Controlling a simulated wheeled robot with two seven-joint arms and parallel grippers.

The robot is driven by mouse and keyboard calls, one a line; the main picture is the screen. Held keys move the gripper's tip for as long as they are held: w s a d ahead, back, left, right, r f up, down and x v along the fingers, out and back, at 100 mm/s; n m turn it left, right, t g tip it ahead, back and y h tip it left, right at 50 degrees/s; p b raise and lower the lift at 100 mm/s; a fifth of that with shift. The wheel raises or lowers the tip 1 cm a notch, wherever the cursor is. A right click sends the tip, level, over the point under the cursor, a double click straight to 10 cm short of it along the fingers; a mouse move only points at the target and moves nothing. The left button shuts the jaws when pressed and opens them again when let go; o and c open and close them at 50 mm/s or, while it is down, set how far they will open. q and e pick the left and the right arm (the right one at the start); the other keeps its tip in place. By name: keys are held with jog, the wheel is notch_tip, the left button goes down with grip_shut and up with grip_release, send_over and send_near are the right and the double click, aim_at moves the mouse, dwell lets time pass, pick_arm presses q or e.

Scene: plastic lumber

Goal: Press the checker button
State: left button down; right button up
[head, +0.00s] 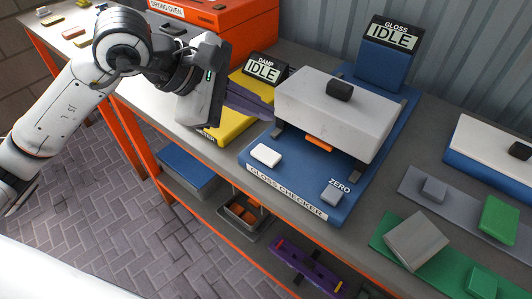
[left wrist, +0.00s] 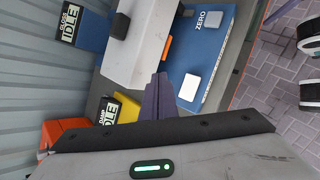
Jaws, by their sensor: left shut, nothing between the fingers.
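The blue gloss checker (head: 290,187) sits on the grey bench, with a white hood (head: 335,112) over an orange piece (head: 319,142). A white button (head: 266,154) lies on its front left; it also shows in the left wrist view (left wrist: 190,87). A grey button (head: 331,195) beside the ZERO label is at its front right. The gloss display (head: 390,37) reads IDLE. My left gripper (head: 268,110) is shut and empty, its dark fingers at the hood's left end, behind and above the white button, apart from it. My right gripper is out of view.
A yellow damp unit (head: 235,118) with an IDLE display stands left of the checker, partly behind my gripper. An orange drying oven (head: 225,20) is farther back. Green and grey plates (head: 415,245) with blocks lie to the right. The space above the white button looks clear.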

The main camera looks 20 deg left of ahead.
pick_arm(q)
jog(key=b, duration=0.5)
send_over(260, 156)
notch_tip(260, 156, down, 7)
jog(key=shift+f, duration=0.15)
jog(key=shift+f+b, duration=0.3)
jog(key=shift+b, duration=0.1)
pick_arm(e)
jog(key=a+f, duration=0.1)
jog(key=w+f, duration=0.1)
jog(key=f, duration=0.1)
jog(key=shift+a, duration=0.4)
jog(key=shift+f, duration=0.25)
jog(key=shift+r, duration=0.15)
pick_arm(q)
jog(key=shift+f+b, duration=0.35)
jog(key=shift+b, duration=0.2)
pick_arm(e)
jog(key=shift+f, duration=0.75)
